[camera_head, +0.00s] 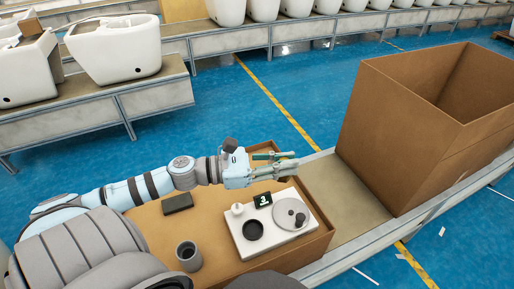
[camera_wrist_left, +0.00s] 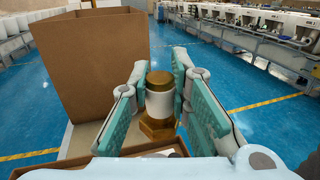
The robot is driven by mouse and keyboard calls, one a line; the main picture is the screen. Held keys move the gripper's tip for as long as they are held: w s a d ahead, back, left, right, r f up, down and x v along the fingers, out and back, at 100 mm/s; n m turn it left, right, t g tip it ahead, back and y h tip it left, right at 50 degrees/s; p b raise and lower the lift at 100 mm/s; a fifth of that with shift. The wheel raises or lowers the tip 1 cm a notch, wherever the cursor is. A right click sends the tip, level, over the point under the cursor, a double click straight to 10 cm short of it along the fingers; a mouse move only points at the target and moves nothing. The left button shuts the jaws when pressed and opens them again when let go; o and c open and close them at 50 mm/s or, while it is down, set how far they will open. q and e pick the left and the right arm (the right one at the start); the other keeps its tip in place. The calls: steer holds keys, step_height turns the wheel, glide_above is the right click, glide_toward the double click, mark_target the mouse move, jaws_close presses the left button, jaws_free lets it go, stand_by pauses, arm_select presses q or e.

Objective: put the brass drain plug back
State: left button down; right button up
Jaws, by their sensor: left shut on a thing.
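My left gripper (camera_head: 289,168) is shut above the far side of a white board (camera_head: 274,242). In the left wrist view, the brass drain plug (camera_wrist_left: 159,104) stands upright between the teal finger pads of the left gripper (camera_wrist_left: 159,98). It has a brass cap, a pale middle band and a wider brass base. In the head view the plug is too small and covered to make out clearly. The board bears a dark round recess or disc (camera_head: 253,230), a grey round disc (camera_head: 291,213), a small white knob (camera_head: 238,209) and a black display reading 3 (camera_head: 263,200). My right gripper is not in view.
A tall open cardboard box (camera_head: 400,135) stands to the right on the conveyor (camera_head: 345,195). White toilets (camera_head: 115,50) line the conveyors behind.

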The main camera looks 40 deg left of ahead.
arm_select(q)
steer(key=w+a+f+n+t+y+b, duration=0.1)
steer(key=w+a+f+n+t+y, duration=0.3)
steer(key=a, duration=0.6)
steer(key=w+a+f+n+t+y+b, duration=0.1)
steer(key=w+a+n+y+b, duration=0.15)
steer(key=w+a+y, duration=0.55)
steer(key=f+h+b, duration=0.1)
steer(key=f+b, duration=0.1)
steer(key=f, duration=0.4)
steer(key=s+a+f+b, duration=0.1)
steer(key=f+b, duration=0.2)
steer(key=f, duration=0.4)
steer(key=f+h+b, duration=0.1)
steer(key=f+b, duration=0.2)
steer(key=f, duration=0.3)
steer(key=shift+s+a+f+h, duration=0.25)
steer(key=shift+s+a+h, duration=0.05)
steer(key=shift+a, duration=0.05)
steer(key=shift+f, duration=0.15)
steer(key=c, duration=1.9)
jaws_free()
steer(key=shift+f, duration=0.1)
steer(key=shift+c, duration=0.2)
steer(key=o, duration=0.5)
steer(key=shift+c, duration=0.2)
